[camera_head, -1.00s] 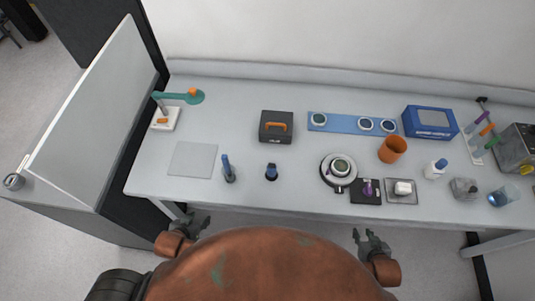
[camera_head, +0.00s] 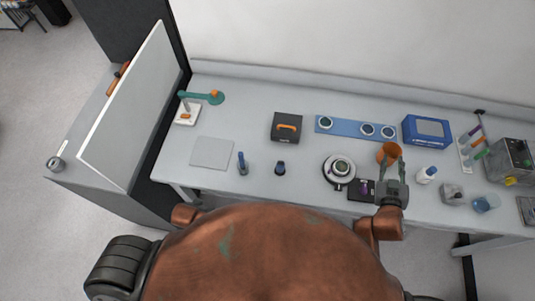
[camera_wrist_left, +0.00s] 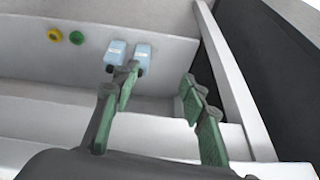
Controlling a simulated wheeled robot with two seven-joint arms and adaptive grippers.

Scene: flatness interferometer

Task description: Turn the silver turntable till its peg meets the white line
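The silver turntable (camera_head: 329,176) is a round disc near the front of the bench, with a dark-centred round piece on top. A small dark knob shows at its front edge; I cannot tell whether it is the peg, and I cannot make out the white line. My right gripper (camera_head: 392,166) is open, right of the turntable and apart from it, over the bench's front edge, before the orange cup (camera_head: 388,152). My left gripper (camera_wrist_left: 160,82) is open and empty in the left wrist view; it is hidden in the head view.
A blue strip (camera_head: 346,127) with round discs lies behind. A white bottle (camera_head: 426,175) stands right of the gripper.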

